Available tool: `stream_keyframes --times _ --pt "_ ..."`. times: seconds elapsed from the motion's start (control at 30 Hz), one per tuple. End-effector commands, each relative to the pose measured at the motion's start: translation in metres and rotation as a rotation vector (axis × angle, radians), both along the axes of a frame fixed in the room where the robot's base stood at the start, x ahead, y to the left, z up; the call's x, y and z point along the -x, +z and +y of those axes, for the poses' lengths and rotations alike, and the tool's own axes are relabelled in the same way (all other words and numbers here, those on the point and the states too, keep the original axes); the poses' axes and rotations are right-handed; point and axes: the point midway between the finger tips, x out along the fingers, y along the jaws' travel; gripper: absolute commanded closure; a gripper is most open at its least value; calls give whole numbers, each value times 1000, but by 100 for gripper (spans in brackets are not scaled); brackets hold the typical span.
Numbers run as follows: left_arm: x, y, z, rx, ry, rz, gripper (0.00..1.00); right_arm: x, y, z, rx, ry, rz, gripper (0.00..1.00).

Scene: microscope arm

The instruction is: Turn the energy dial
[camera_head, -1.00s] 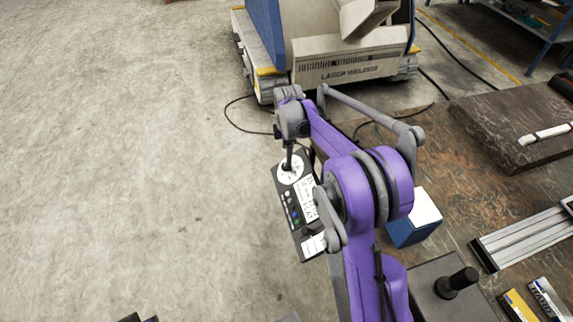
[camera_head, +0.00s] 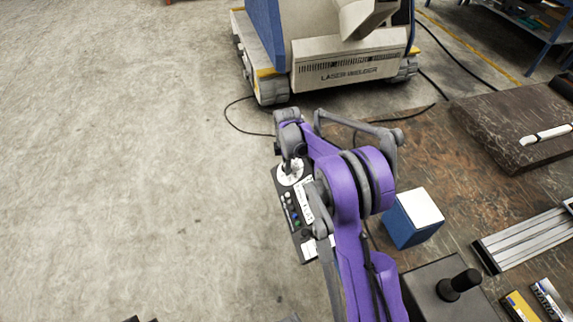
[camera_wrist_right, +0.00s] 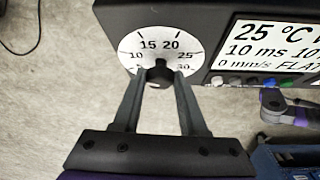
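The energy dial is a small dark knob (camera_wrist_right: 158,75) on a round white scale (camera_wrist_right: 120,35) with printed numbers such as 15, 20 and 25. It sits on a dark control panel (camera_head: 291,218), upright at the left edge of the table. My right gripper (camera_wrist_right: 159,77) points at the dial, one fingertip on each side of the knob. I see no clear gap between tips and knob, but cannot tell whether they press on it. In the head view the right wrist hides the knob and the fingertips. My left gripper is not in view.
The panel has a display (camera_wrist_right: 270,45) and several coloured buttons. A blue box with a white top (camera_head: 413,217) stands right of my arm on the brown table (camera_head: 420,150). A laser welder (camera_head: 345,65) stands behind. The floor at left is clear.

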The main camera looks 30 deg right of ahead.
Motion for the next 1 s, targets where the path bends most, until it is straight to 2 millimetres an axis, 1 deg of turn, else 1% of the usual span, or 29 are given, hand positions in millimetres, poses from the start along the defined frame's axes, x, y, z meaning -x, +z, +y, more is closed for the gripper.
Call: stream_keyframes --times 0.03,0.17,0.2,0.47,0.67,1.0 --pt "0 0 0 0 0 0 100 0 0 0 0 0 0 69" --pt "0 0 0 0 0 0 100 0 0 0 0 0 0 93" --pt "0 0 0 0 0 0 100 0 0 0 0 0 0 100" --pt "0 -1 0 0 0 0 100 0 0 0 1 -8 -5 100" --pt "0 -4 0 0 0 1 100 2 -1 0 10 -59 -41 100" --pt "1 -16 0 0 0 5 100 5 -2 3 44 -267 -184 100"
